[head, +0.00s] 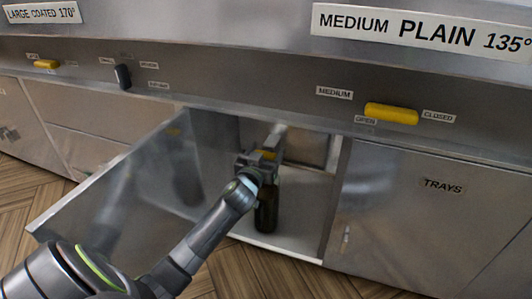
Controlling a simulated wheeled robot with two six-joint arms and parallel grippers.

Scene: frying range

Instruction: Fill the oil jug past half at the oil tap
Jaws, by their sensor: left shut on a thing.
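My left gripper (262,160) is inside the open cabinet. It is shut at a small yellow part (269,154), which looks like the lever of the oil tap; the fingers hide most of it. A grey pipe-like piece of the tap (276,136) shows just above and behind. The dark oil jug (266,208) is upright directly below the gripper, seemingly on the cabinet floor. Its top is hidden behind the gripper and wrist, and its oil level cannot be seen. My right gripper is not in view.
The metal cabinet door (120,190) stands open to the left, with my arm passing in front of it. A closed door labelled TRAYS (410,215) is to the right. Above, the panel carries a yellow handle (391,113) marked OPEN and CLOSED, and a dark switch (122,77).

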